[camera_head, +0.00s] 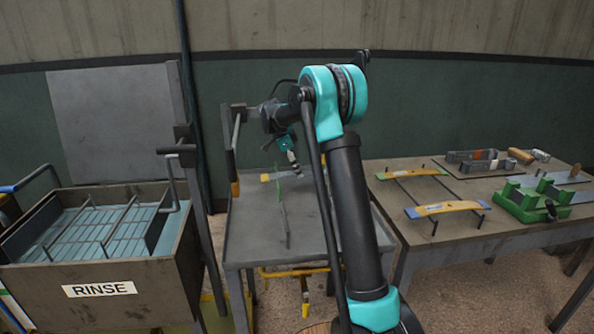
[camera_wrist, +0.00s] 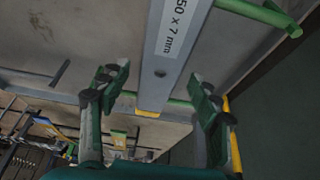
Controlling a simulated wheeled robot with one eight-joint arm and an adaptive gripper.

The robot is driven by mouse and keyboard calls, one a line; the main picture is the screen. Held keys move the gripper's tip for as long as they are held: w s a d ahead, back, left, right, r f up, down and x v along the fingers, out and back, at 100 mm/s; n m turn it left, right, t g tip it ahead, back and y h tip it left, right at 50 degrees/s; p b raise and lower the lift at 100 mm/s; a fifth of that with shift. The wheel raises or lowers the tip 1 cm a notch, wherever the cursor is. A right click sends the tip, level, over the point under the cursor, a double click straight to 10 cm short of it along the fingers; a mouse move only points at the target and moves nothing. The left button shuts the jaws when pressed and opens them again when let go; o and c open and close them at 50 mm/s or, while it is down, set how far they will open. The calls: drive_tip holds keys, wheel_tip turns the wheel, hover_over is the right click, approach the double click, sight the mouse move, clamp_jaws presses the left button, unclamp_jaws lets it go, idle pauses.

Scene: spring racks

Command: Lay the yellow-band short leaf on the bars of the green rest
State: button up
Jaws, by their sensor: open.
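The yellow-band short leaf (camera_wrist: 165,60) is a grey strip with a white size label and a yellow band at its near end in the wrist view. It also shows in the head view (camera_head: 270,177), on the middle table's far part. Green bars of the green rest (camera_wrist: 266,14) pass beneath the leaf, one near each end of its visible length. The leaf appears to lie across them; exact contact is hard to see. My gripper (camera_wrist: 157,90) is open, with one finger on each side of the leaf, apart from it. In the head view my arm hides part of the rest.
A brown RINSE tank (camera_head: 98,289) stands at the left. The right table (camera_head: 455,232) carries coloured leaves (camera_head: 446,208) on dark bars, a green fixture (camera_head: 530,203) and several small parts. A dark post rises beside the tank. The middle table's front is mostly clear.

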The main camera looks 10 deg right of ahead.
drive_tip(key=v, duration=1.2)
drive_tip(key=shift+r, duration=0.2)
